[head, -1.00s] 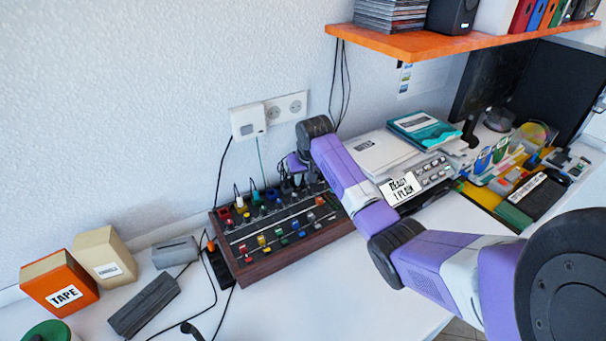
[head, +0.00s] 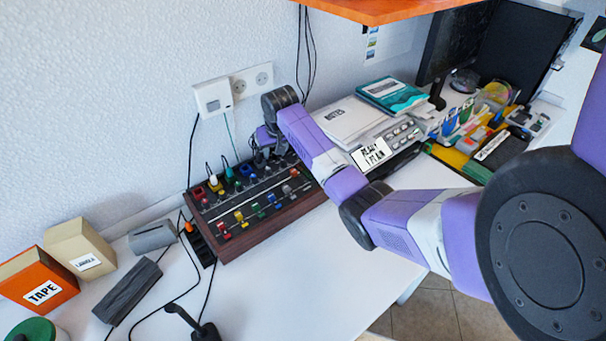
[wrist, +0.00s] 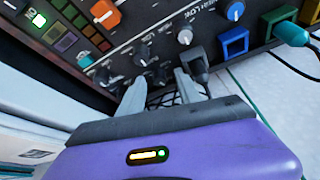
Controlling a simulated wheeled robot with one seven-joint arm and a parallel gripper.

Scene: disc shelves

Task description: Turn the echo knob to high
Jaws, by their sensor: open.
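The dark mixer panel with wooden sides (head: 262,232) lies on the desk in the head view, covered with coloured knobs and sliders. My gripper is over its back right part there. In the wrist view my gripper (wrist: 158,92) is open, with its two fingers apart and pointing at the panel's edge. A dark knob (wrist: 143,55) stands just beyond the gap between the fingertips. Nearby are another dark knob (wrist: 102,77), a grey knob (wrist: 185,37) and a blue knob (wrist: 235,11). I cannot read an echo label on any of them.
A black plug (wrist: 199,66) with a cable is close beside the right finger. A teal plug (wrist: 291,33) is at the far right. Notebooks (head: 348,118) lie right of the mixer.

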